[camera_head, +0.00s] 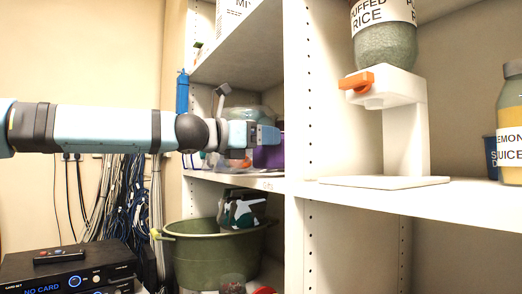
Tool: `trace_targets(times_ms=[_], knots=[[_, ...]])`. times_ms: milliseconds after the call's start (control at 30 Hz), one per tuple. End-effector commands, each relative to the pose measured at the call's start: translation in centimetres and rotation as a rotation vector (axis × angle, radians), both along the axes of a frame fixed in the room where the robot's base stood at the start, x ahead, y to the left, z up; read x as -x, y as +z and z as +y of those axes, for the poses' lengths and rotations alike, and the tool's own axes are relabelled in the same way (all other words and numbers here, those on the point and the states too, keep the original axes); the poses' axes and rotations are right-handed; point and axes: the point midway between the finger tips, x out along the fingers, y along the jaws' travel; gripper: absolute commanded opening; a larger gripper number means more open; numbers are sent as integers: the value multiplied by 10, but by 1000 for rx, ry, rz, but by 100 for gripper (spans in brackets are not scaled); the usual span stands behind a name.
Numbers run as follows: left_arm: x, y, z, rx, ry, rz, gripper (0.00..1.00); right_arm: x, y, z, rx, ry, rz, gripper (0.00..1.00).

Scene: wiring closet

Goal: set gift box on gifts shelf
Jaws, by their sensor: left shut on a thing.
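My left arm reaches in from the left, and my left gripper (270,137) is inside the left shelf bay, a little above its middle board (265,183). The gripper is shut on a purple box (268,157), which I take for the gift box. Only a small part of the box shows, below and behind the fingers. I cannot tell whether its bottom touches the board. The small label on the board's front edge is too small to read. My right gripper is not in view.
A clear rounded container and a blue bottle (182,92) stand by the gripper. A white upright (300,100) divides the bays. On the right are a rice dispenser (405,110) and a juice bottle (510,130). Below are a green tub (205,255), hanging cables (125,195) and a black device (70,275).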

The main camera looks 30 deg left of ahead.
Motion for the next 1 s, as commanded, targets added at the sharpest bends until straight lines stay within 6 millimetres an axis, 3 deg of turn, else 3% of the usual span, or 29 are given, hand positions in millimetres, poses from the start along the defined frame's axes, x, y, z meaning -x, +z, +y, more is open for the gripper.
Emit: trace_targets(times_ms=[100,500,533,633,1000], knots=[[0,-15,1,3,0,1,45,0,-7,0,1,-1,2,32],[0,-20,1,0,2,-1,45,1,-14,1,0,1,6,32],[0,-20,1,0,2,-1,72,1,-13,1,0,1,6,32],[0,-19,1,0,2,-1,95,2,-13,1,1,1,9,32],[0,-13,1,2,1,0,95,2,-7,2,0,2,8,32]])
